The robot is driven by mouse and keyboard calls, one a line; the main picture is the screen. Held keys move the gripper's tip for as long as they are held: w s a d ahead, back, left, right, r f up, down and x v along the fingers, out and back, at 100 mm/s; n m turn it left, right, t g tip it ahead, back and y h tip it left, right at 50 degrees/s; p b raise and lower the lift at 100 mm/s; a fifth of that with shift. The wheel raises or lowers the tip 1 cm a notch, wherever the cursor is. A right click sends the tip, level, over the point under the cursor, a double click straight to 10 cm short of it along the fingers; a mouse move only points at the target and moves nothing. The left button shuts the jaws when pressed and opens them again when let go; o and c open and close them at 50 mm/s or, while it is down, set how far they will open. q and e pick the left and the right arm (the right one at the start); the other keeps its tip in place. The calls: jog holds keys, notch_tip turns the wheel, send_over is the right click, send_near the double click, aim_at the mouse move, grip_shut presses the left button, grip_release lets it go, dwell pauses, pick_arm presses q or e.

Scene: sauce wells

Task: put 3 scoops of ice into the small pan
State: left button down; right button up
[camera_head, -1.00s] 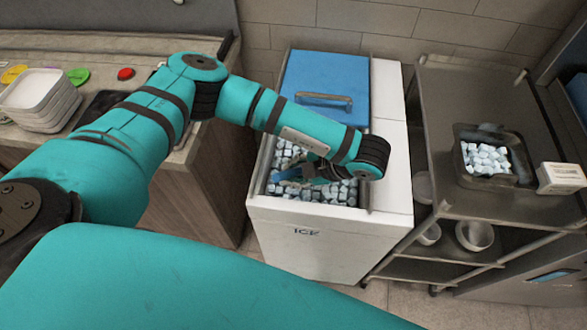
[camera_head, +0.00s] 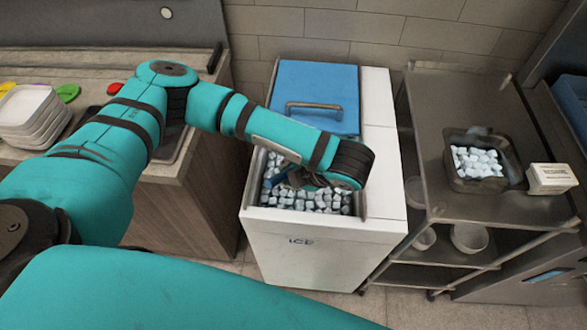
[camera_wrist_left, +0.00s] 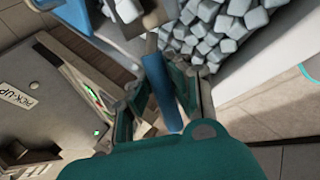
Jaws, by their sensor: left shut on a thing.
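My left gripper (camera_head: 300,180) is low over the open front of the white ice bin (camera_head: 320,262), at the ice cubes (camera_head: 312,200). In the left wrist view my left gripper (camera_wrist_left: 165,105) is shut on the blue handle (camera_wrist_left: 155,85) of the scoop. A bit of blue scoop (camera_head: 276,182) shows beside the gripper in the head view. The scoop's bowl is mostly hidden, so I cannot tell its load. The small dark pan (camera_head: 507,160) stands on the steel cart to the right and holds a heap of ice cubes (camera_head: 477,162). My right gripper is not in view.
The blue lid (camera_head: 315,85) covers the bin's back half. A white labelled box (camera_head: 551,179) is right of the pan on the cart (camera_head: 455,100). Bowls (camera_head: 469,237) sit on the lower shelf. White trays (camera_head: 28,115) are stacked on the left counter.

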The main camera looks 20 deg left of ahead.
aim_at(278, 178)
pick_arm(q)
jog(key=shift+s+a+r+t+p, duration=0.2)
jog(key=shift+s+r+p, duration=0.2)
jog(key=shift+r, duration=0.2)
jog(key=shift+s+a+r+t+p, duration=0.1)
jog(key=shift+s+a+r+p, duration=0.1)
jog(key=shift+s+r+p, duration=0.3)
jog(key=shift+s+a+r+t+h, duration=0.3)
jog(key=shift+s+r, duration=0.3)
jog(key=shift+r, duration=0.1)
